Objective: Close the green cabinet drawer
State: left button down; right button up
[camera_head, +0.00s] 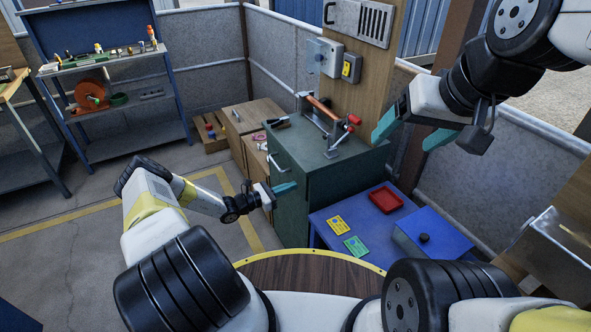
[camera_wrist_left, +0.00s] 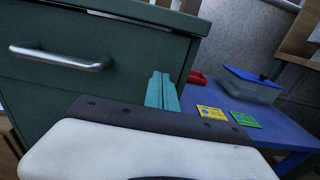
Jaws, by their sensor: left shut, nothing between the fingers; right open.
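The green cabinet (camera_head: 318,192) stands at the middle, with its drawer front facing left. The drawer front (camera_wrist_left: 130,52) fills the upper left of the left wrist view, with a silver bar handle (camera_wrist_left: 62,58). The handle also shows in the head view (camera_head: 276,163). I cannot tell whether a gap remains behind the drawer front. My left gripper (camera_head: 286,188) is shut and empty, close to the cabinet front, below and right of the handle. Its teal fingers (camera_wrist_left: 162,92) overlap the drawer's right part; contact cannot be told. My right gripper (camera_head: 413,133) is open and empty, raised right of the cabinet.
A clamp-like fixture (camera_head: 328,122) with red parts sits on the cabinet. A blue table (camera_head: 335,208) beside it holds a red tray (camera_head: 386,199), yellow and green cards, and a lidded blue box (camera_head: 430,233). Wooden boxes (camera_head: 250,117) stand behind left. Floor at left is open.

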pick_arm(q)
jog(key=v, duration=1.2)
jog(key=s+d+r+m+g+y, duration=0.25)
jog(key=r+m, duration=0.25)
jog(key=r, duration=0.4)
jog(key=s+d+r+m+g+y, duration=0.1)
jog(key=s+r+m+g+y, duration=0.2)
jog(key=r+m, duration=0.45)
jog(key=s+d+r+m+g+y, duration=0.15)
jog(key=r+m+g, duration=0.3)
jog(key=r, duration=0.65)
jog(key=s+r+m+t+y, duration=0.5)
jog(key=s+r+m, duration=0.3)
jog(key=s+r, duration=1.1)
jog(key=s+t, duration=0.1)
jog(key=s, duration=0.1)
jog(key=shift+s+y, duration=0.3)
jog(key=shift+y, duration=0.1)
